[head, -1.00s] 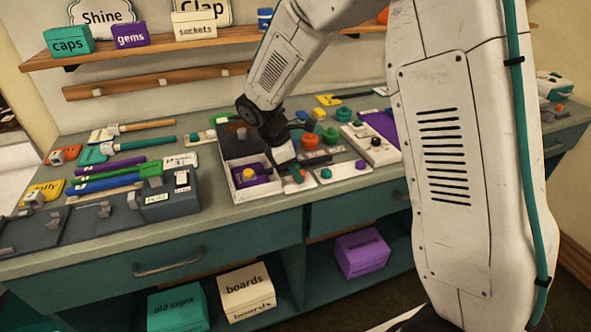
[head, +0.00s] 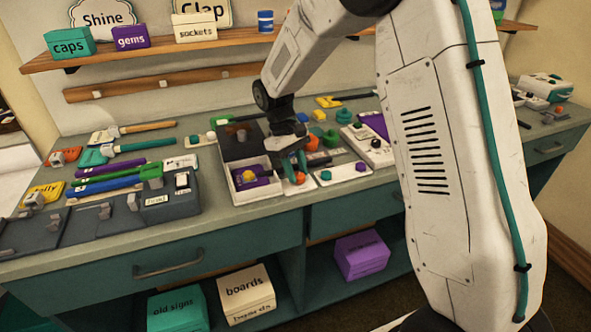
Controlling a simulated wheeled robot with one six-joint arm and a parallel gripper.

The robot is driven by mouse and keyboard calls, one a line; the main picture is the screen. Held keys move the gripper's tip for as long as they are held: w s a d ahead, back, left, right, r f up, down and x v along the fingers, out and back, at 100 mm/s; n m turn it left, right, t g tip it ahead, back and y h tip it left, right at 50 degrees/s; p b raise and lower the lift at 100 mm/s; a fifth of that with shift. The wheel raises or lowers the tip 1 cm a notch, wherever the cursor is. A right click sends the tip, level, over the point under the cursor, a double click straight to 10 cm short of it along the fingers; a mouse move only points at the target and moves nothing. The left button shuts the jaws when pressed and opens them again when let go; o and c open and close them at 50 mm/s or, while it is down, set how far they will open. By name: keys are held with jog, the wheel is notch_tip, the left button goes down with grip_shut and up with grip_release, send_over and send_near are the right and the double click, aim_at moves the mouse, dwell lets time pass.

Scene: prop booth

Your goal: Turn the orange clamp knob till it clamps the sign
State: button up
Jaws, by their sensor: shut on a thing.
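The orange clamp knob (head: 299,179) is on a small pale plate at the front of the bench, right of a white open box. My gripper (head: 295,167) points down from above with its teal fingers at the knob. It appears shut on the knob, whose far side the fingers hide. The sign that goes with this clamp cannot be made out; the gripper and the small scale hide how the clamp jaw stands.
The white box (head: 240,192) with purple and yellow pieces is close on the left. Green and orange pieces (head: 330,138) stand behind. Tools and grey fixtures (head: 125,212) fill the left bench.

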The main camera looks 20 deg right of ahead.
jog(key=m+y, duration=0.1)
jog(key=m, duration=0.3)
jog(key=shift+w+d+m+y, duration=0.1)
jog(key=shift+d+m+y, duration=0.1)
jog(key=shift+m+y, duration=0.15)
jog(key=shift+d+m+y, duration=0.1)
jog(key=shift+m+y, duration=0.55)
jog(key=shift+m, duration=0.9)
jog(key=o, duration=1)
jog(key=shift+r, duration=0.1)
jog(key=v, duration=0.7)
jog(key=shift+w+d+r, duration=0.1)
jog(key=shift+w+r, duration=0.05)
jog(key=shift+r, duration=0.1)
